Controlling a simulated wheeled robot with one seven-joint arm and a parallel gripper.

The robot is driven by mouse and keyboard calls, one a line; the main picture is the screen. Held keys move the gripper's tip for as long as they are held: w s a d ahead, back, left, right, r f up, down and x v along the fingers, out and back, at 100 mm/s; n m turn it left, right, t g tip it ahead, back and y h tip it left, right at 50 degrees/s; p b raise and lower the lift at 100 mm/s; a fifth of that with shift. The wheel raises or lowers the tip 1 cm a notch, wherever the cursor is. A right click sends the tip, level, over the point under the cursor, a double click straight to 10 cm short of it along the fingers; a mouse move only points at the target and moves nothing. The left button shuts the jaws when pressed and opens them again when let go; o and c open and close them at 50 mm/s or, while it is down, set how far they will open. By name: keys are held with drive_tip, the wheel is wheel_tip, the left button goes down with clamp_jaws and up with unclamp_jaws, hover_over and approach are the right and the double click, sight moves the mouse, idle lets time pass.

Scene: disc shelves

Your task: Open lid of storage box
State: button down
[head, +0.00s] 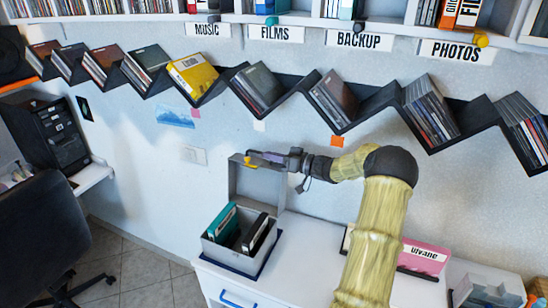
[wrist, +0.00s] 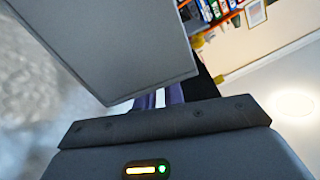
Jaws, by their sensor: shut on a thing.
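The storage box (head: 222,256) is grey and stands on the left end of the white cabinet top. Its lid (head: 255,186) is raised and stands about upright at the back of the box. A teal item (head: 221,222) and a black item (head: 255,234) stand inside. My gripper (head: 253,156) is at the lid's top edge, shut on it, near a small yellow piece (head: 249,162). In the wrist view the grey lid (wrist: 110,45) fills the upper left and hides most of the fingertips.
Zigzag disc shelves (head: 290,97) run along the wall above my arm. A dark office chair (head: 45,215) stands at the left. Bare cabinet top lies right of the box.

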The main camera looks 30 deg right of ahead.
drive_tip(key=shift+s+a+r, duration=0.1)
drive_tip(key=shift+s+a, duration=0.15)
drive_tip(key=shift+a, duration=0.05)
drive_tip(key=c, duration=1.5)
unclamp_jaws()
drive_tip(key=shift+d, duration=0.1)
drive_tip(key=b+v, duration=0.3)
drive_tip(key=v, duration=1.4)
drive_tip(key=shift+s, duration=0.15)
